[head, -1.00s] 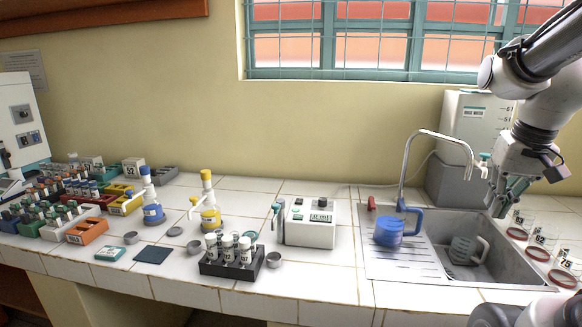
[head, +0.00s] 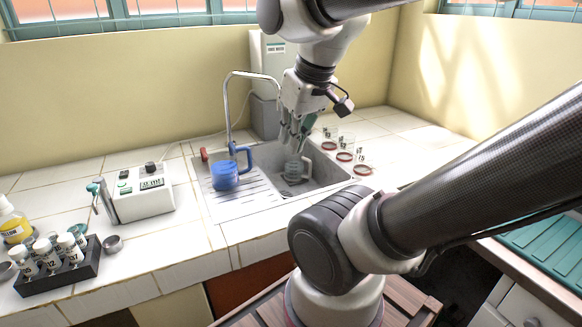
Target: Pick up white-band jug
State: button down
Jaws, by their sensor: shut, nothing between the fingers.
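A blue jug (head: 225,176) with a blue handle stands on the drainboard (head: 244,208) left of the basin.
A curved tap (head: 228,105) rises behind the drainboard. Several glass vessels with red rings (head: 345,156) stand right of the sink. A water tank (head: 268,75) stands behind. A white instrument (head: 142,195) and a vial rack (head: 60,277) are at left.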

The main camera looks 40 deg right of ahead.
aim_at(293, 166)
jog(key=z, duration=1.25)
